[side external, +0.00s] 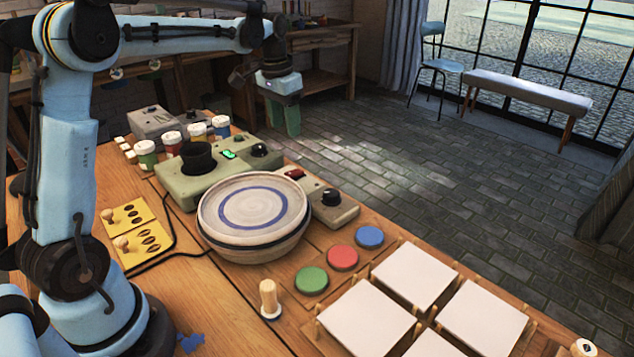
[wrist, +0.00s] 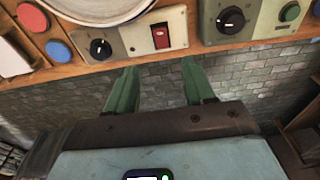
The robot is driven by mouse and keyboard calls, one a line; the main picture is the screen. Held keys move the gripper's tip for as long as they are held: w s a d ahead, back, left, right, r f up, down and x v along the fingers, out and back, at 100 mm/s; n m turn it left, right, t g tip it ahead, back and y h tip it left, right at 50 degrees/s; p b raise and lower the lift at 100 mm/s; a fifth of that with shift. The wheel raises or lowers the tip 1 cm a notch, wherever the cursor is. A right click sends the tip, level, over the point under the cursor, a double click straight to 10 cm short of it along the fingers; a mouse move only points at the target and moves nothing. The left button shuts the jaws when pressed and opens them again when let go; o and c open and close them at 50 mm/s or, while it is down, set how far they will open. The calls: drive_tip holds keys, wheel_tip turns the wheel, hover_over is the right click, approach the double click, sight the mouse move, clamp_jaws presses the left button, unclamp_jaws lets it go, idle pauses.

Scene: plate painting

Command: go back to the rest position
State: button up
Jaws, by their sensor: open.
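My gripper (side external: 285,119) is open, with two green fingers pointing down and nothing between them. In the side external view it hangs past the far edge of the table, beyond the green control box (side external: 190,187). The wrist view shows the same gripper (wrist: 156,85) with its fingers apart, over the grey brick floor. A plate with a blue ring (side external: 252,207) sits on the round wheel near the table's middle; its edge also shows at the top of the wrist view (wrist: 95,10).
Paint jars (side external: 146,155) stand behind the control box. A grey box with a red switch (side external: 325,200) stands beside the plate. Green, red and blue round pads (side external: 342,258) and white square tiles (side external: 415,275) lie at the right. Yellow cards (side external: 128,220) lie at the left.

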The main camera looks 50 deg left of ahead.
drive_tip(key=s+d+f+t, duration=0.2)
drive_tip(key=s+d+t, duration=0.4)
drive_tip(key=s+d, duration=0.9)
drive_tip(key=shift+s+d+f, duration=0.2)
drive_tip(key=shift+s+f, duration=0.1)
drive_tip(key=shift+s, duration=0.3)
